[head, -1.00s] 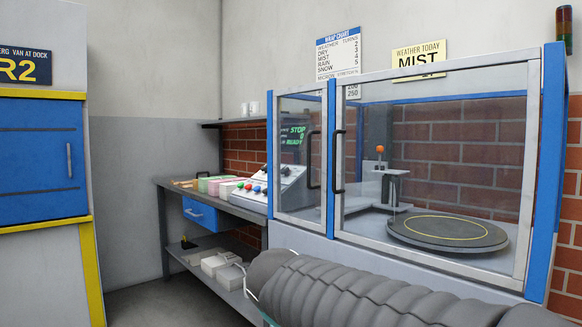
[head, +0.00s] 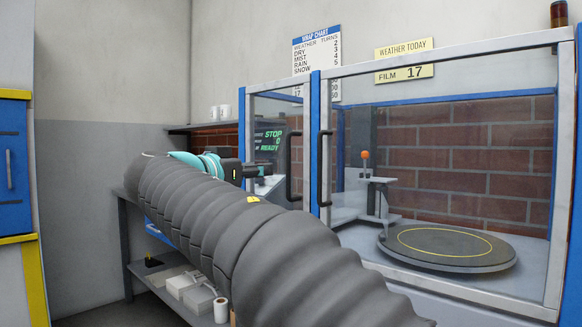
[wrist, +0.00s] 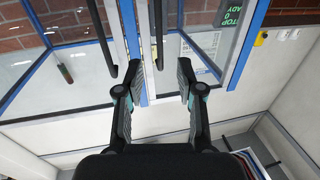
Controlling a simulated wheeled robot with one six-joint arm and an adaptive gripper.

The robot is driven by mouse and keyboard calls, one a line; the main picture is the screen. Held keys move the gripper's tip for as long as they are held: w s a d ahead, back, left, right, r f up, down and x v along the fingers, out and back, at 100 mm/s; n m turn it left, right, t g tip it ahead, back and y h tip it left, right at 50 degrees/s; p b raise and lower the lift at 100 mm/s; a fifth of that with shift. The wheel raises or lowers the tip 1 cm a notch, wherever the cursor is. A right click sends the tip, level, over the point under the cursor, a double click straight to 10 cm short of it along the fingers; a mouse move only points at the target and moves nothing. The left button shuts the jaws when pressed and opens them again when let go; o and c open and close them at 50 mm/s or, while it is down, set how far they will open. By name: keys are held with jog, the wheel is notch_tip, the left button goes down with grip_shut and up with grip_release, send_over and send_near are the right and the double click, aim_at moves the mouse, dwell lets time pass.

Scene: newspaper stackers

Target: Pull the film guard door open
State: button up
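The film guard is a clear-panelled enclosure with blue and grey frames. Its large right door (head: 441,57) looks shut, with a black bar handle (head: 325,168). The narrower left panel has another black handle (head: 292,165). My gripper (head: 254,171) is just left of that handle in the head view. In the wrist view my gripper (wrist: 158,72) is open, its two dark fingers spread. One black handle (wrist: 158,30) shows between the fingertips in the picture; I cannot tell whether it touches them. The other handle (wrist: 105,40) is left of the fingers.
Inside the guard are a round turntable (head: 446,247) and an orange-knobbed post (head: 365,156). A workbench with a lower shelf (head: 160,275) stands left, partly behind my arm. A blue cabinet (head: 12,165) is at the far left.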

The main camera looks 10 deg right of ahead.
aim_at(288, 166)
jog(key=p+x, duration=0.2)
jog(key=x, duration=1.1)
grip_shut()
jog(key=shift+d, duration=0.15)
